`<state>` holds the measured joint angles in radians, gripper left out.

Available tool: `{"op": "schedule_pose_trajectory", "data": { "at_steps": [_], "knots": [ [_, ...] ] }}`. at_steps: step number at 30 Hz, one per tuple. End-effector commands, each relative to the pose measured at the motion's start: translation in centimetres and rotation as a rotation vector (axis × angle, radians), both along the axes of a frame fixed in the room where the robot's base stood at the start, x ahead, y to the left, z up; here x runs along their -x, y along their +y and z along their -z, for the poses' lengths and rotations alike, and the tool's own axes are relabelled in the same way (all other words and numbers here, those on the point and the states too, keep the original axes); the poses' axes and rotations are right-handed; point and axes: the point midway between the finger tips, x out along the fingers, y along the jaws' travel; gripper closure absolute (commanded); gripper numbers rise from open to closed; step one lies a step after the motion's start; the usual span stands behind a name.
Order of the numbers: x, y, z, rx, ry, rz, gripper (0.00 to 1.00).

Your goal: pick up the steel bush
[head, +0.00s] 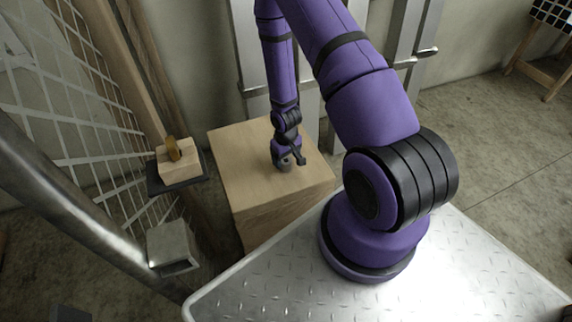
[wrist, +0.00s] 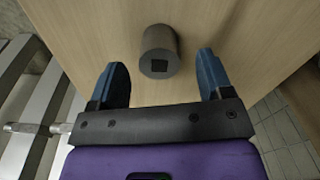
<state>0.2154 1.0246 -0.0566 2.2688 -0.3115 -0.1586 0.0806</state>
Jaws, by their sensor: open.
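The steel bush (wrist: 160,51) is a short grey cylinder with a dark square hole in its end. It sits on the light wooden block (head: 262,172) and shows in the wrist view between and just beyond the fingertips. In the head view the bush (head: 284,163) is small and partly hidden by my gripper (head: 289,156). In the wrist view my gripper (wrist: 163,72) is open, with one blue finger on each side of the bush's line and no visible contact with it.
A wooden piece with a brass-coloured disc (head: 173,149) sits on a dark shelf (head: 178,183) left of the block. A mesh panel (head: 75,90) and a metal tube (head: 75,215) stand at left. A metal frame (head: 250,50) stands behind the block. Concrete floor is open at right.

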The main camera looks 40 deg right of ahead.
Motion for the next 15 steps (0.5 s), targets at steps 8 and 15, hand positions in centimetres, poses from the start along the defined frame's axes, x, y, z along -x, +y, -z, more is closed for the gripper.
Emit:
{"op": "schedule_pose_trajectory", "data": {
  "at_steps": [8,15],
  "knots": [
    [-0.1,0.0,2.9,0.0,0.001,0.0,0.27],
    [-0.1,-0.1,3.2,0.0,0.0,0.001,0.27]
  ]
}}
